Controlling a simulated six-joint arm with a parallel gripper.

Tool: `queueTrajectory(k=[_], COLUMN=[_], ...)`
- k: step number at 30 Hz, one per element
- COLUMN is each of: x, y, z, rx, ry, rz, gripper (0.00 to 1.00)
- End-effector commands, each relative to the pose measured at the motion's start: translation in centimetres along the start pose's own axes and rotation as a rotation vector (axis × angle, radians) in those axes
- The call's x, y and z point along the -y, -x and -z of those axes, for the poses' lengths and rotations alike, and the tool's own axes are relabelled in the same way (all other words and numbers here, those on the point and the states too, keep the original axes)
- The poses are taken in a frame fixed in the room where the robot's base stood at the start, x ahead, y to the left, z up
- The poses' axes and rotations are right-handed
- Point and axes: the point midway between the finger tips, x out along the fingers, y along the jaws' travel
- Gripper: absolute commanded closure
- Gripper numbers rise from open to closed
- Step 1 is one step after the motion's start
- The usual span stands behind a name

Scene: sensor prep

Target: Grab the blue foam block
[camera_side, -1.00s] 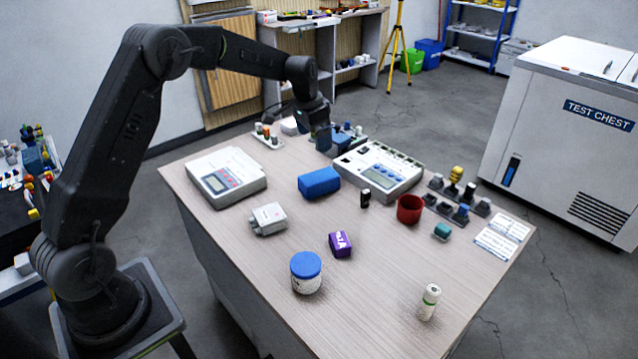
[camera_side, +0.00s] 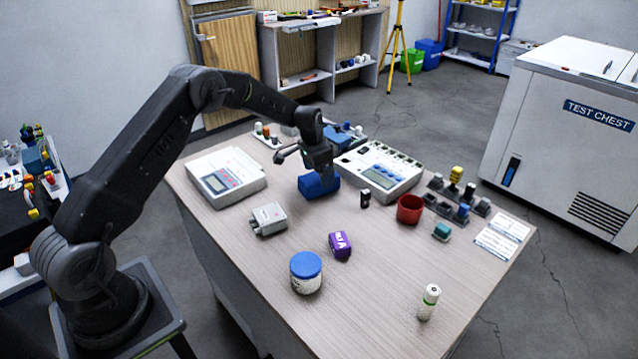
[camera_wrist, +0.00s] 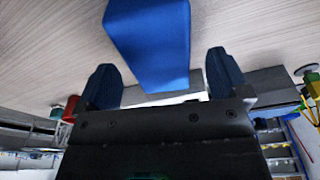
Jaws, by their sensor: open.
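The blue foam block (camera_side: 314,187) lies on the table between two white instruments in the side view. My gripper (camera_side: 318,165) is right above it and hides part of its top. In the wrist view the block (camera_wrist: 150,42) lies between my two dark fingers, and my gripper (camera_wrist: 160,62) is open with a gap on each side of the block. The side view does not show clearly how far the fingers reach down beside the block.
A white instrument (camera_side: 227,178) stands left of the block and a larger meter (camera_side: 378,170) stands close on its right. A grey box (camera_side: 269,218), a purple block (camera_side: 340,245), a blue-lidded jar (camera_side: 306,272) and a red cup (camera_side: 410,209) stand nearer. The table's front is mostly clear.

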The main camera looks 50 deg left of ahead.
Motion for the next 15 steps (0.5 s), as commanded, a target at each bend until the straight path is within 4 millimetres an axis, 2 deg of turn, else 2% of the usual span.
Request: queueTrajectory(k=[1,6,15], x=[-0.1,-0.1,-0.1], y=[-1.0,-3.1,-3.5], z=[-0.2,-0.2,-0.1], rx=[0.004,0.0,-0.002], ry=[0.0,-0.001,-0.001], rz=[-0.003,-0.001,-0.001], gripper=[0.06,0.06,0.06])
